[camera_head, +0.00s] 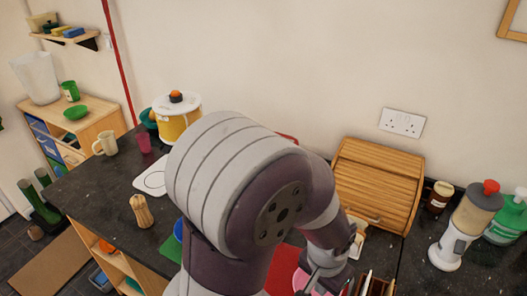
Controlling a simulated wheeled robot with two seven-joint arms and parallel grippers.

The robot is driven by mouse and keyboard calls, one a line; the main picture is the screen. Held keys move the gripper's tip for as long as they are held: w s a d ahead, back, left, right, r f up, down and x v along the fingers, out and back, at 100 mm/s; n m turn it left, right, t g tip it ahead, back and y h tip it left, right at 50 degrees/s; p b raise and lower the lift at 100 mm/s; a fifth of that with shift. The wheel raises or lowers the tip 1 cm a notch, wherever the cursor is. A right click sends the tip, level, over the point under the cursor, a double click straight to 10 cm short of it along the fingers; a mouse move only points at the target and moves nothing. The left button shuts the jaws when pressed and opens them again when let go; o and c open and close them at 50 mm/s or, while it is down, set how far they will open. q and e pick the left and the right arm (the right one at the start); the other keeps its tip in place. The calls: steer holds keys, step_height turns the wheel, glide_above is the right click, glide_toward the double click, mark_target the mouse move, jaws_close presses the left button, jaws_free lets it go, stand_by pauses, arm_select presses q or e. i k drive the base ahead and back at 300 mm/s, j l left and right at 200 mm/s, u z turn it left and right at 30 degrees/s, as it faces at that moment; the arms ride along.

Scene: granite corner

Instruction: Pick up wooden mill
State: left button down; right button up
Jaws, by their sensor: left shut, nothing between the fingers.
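The wooden mill (142,211) is a small light-brown turned piece standing upright on the dark counter at the left, near its front edge. Nothing covers it. My left arm fills the middle of the view and bends over to the right. My left gripper (318,280) is at the lower middle right, shut and empty, partly cut off by the bottom edge. It is far to the right of the mill and apart from it, above a pink bowl (299,280). My right gripper is not in view.
A cream mug (105,143), a magenta cup (143,142) and a white plate-like item (152,179) stand behind the mill. A yellow pot (178,124) is at the back. A wooden bread box (377,181) and a dispenser (463,230) are at the right.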

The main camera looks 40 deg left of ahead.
mark_target(145, 220)
steer(key=u, duration=2.6)
steer(key=i+j+z, duration=0.1)
steer(key=i+j, duration=0.25)
steer(key=i+j+z, duration=0.1)
steer(key=i+j, duration=0.25)
steer(key=j, duration=0.15)
steer(key=i+j, duration=0.35)
steer(key=j, duration=0.15)
steer(key=i+j+z, duration=0.15)
steer(key=i+j, duration=0.2)
steer(key=j, duration=0.1)
